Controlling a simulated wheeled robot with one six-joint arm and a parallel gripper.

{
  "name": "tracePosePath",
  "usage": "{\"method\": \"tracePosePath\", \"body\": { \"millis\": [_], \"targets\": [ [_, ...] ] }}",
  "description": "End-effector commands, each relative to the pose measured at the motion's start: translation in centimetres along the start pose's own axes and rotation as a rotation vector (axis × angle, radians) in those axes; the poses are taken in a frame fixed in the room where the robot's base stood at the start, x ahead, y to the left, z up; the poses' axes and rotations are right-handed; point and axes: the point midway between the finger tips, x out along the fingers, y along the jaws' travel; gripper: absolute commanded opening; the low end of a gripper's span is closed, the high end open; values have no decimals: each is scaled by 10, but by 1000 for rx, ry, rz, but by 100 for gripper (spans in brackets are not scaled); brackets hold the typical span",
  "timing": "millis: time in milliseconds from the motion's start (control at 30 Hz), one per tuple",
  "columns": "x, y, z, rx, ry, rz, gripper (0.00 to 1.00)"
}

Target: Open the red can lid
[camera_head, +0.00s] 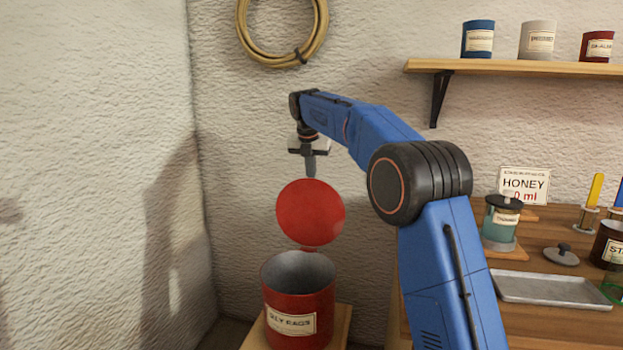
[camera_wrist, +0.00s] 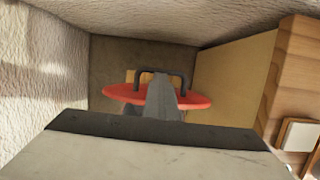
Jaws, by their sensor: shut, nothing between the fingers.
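The red can (camera_head: 298,318), labelled as oily rags, stands on a low wooden stand with its grey inside showing. Its round red lid (camera_head: 311,213) stands raised and tilted up behind the can's mouth, joined at the back rim. My gripper (camera_head: 310,174) points down just above the lid's top edge, its fingers shut with nothing between them. In the wrist view the lid (camera_wrist: 198,101) shows nearly edge-on below the fingers (camera_wrist: 162,95). A dark handle (camera_wrist: 176,75) on the lid shows behind the fingertips; I cannot tell whether they touch it.
A wall shelf (camera_head: 520,68) carries several cans. A hose coil (camera_head: 243,30) hangs above. A wall stands close at left.

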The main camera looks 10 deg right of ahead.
Motion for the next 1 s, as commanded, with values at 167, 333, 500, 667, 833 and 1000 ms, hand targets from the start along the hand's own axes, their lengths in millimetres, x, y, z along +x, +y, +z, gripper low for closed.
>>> {"method": "tracePosePath", "body": {
  "millis": [167, 333, 500, 667, 833, 1000],
  "targets": [
    [7, 2, -3, -3, 13, -5, 0],
    [2, 2, -3, -3, 11, -3, 0],
    [-20, 2, -2, -2, 5, 0, 0],
    [-53, 1, -1, -1, 1, 2, 0],
    [-86, 0, 0, -1, -1, 2, 0],
    [-109, 0, 0, -1, -1, 2, 0]
  ]
}}
